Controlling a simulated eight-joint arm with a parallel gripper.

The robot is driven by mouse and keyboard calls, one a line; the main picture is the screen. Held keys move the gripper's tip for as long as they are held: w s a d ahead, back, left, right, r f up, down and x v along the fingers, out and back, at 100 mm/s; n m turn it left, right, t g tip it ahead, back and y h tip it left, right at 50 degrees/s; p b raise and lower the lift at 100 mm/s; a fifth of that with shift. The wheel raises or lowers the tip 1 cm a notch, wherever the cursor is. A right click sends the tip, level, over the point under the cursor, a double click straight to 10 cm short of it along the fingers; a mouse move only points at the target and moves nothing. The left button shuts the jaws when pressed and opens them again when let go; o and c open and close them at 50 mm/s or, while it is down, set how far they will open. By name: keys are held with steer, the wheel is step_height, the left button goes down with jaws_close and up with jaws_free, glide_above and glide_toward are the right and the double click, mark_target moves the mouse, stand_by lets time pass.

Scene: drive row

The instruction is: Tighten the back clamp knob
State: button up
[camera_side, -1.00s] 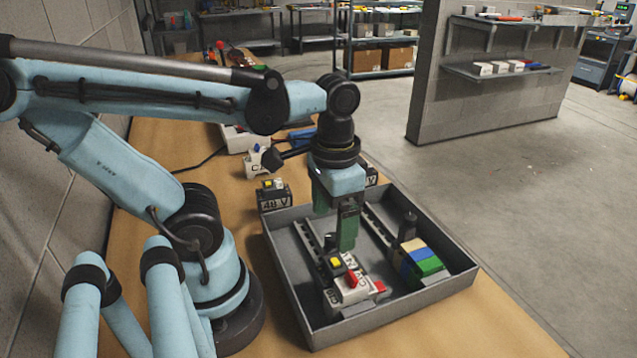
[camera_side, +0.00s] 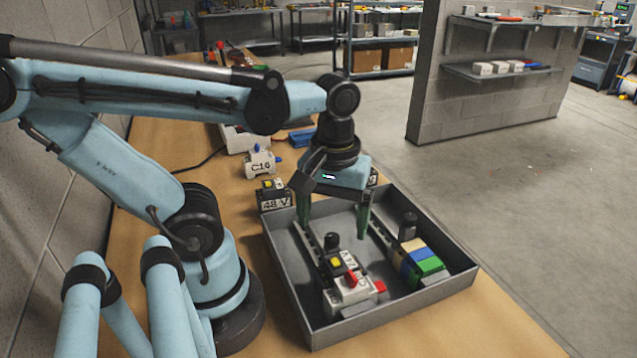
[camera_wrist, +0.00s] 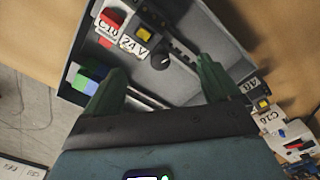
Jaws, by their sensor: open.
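Two black clamp knobs stand in the grey tray (camera_side: 455,287). One knob (camera_side: 331,241) sits at the end of the left row, behind a 24 V block with a yellow button (camera_wrist: 146,35) and a white C10 block with a red lever (camera_side: 350,290). In the wrist view this knob (camera_wrist: 160,63) shows a white mark on top. The other knob (camera_side: 408,225) stands behind beige, blue and green blocks (camera_side: 422,262); my finger hides it in the wrist view. My gripper (camera_side: 333,228) is open and empty, its fingers pointing down above the left-row knob, one on each side in the picture.
A 48 V block (camera_side: 273,195) and a C16 block (camera_side: 260,163) stand on the wooden bench outside the tray. Another block is partly hidden behind my gripper. Bare rail (camera_side: 305,237) runs behind the left-row knob. The tray walls surround both rows.

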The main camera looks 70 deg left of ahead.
mark_target(332, 241)
steer(key=shift+n, duration=0.3)
steer(key=shift+f, duration=1.2)
steer(key=c, duration=1.5)
